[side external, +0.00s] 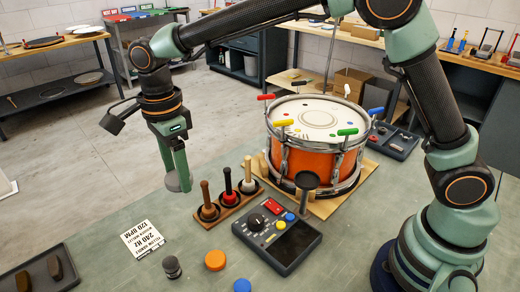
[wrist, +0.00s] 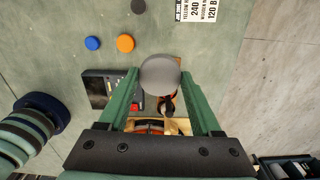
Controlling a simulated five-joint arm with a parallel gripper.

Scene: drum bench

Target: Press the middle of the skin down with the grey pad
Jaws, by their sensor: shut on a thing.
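My gripper (side external: 176,172) points down, left of the drum and raised above the bench. It is shut on a round grey pad (side external: 179,183), which sits at its fingertips. In the wrist view the grey pad (wrist: 160,73) lies between the ends of my two green fingers (wrist: 158,88). The orange drum (side external: 307,163) stands on a wooden board to the right. Its pale skin (side external: 318,116) faces up with faint rings at the middle, and nothing rests on that middle. The pad is well apart from the skin. In the wrist view the drum is mostly hidden behind my gripper.
Coloured T-handled keys, such as the green one (side external: 347,132), stand around the rim. A mallet rack (side external: 230,205), a control box (side external: 290,257) and a dark post with a round top (side external: 307,180) are before the drum. Orange (side external: 215,260) and blue discs and a printed card (side external: 142,238) lie nearby.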

